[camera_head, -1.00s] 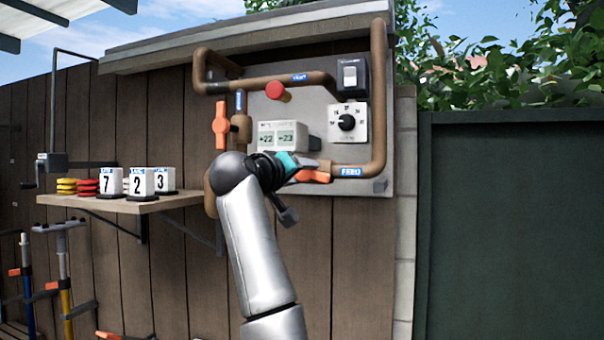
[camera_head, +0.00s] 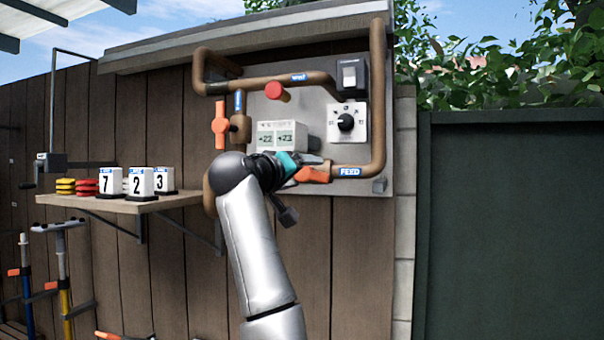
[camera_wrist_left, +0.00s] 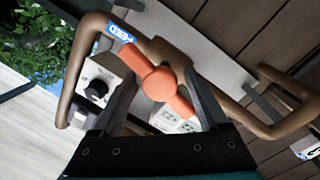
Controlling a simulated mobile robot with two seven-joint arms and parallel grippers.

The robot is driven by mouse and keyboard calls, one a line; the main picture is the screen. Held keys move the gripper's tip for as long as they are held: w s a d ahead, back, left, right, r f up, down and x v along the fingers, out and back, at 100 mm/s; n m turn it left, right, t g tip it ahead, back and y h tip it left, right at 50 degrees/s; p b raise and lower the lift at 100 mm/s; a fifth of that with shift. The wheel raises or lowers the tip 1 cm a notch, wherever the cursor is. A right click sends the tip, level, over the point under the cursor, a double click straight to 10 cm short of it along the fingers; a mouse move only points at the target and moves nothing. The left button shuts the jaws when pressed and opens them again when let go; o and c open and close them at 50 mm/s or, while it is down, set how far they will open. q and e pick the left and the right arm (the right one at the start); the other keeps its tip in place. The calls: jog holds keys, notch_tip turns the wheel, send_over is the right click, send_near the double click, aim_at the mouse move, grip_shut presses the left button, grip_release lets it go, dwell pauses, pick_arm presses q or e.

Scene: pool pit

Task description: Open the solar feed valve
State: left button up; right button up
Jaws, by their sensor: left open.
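The orange handle of the valve on the pipe labelled FEED (camera_head: 313,175) sits low on the wall panel, left of that label. It appears tilted, its left end lower, at a slant to the pipe. In the left wrist view the two-ended handle (camera_wrist_left: 160,84) lies diagonally between my fingers. My left gripper (camera_head: 316,163) is at the handle; it also shows in the left wrist view (camera_wrist_left: 161,84), open, with a dark finger on each side. Whether a finger touches the handle I cannot tell. My right gripper is not in view.
Another orange valve handle (camera_head: 220,125) stands upright at the panel's left. A red knob (camera_head: 277,91), a display box (camera_head: 283,136), a dial (camera_head: 346,122) and a switch box (camera_head: 350,76) are close above. A shelf (camera_head: 125,204) with number cards is at left.

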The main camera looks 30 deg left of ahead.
pick_arm(q)
jog(key=shift+s, duration=0.1)
jog(key=s+d+b, duration=0.1)
jog(key=s+b, duration=0.4)
jog(key=s, duration=1)
jog(key=shift+d+b, duration=0.2)
jog(key=shift+b, duration=0.2)
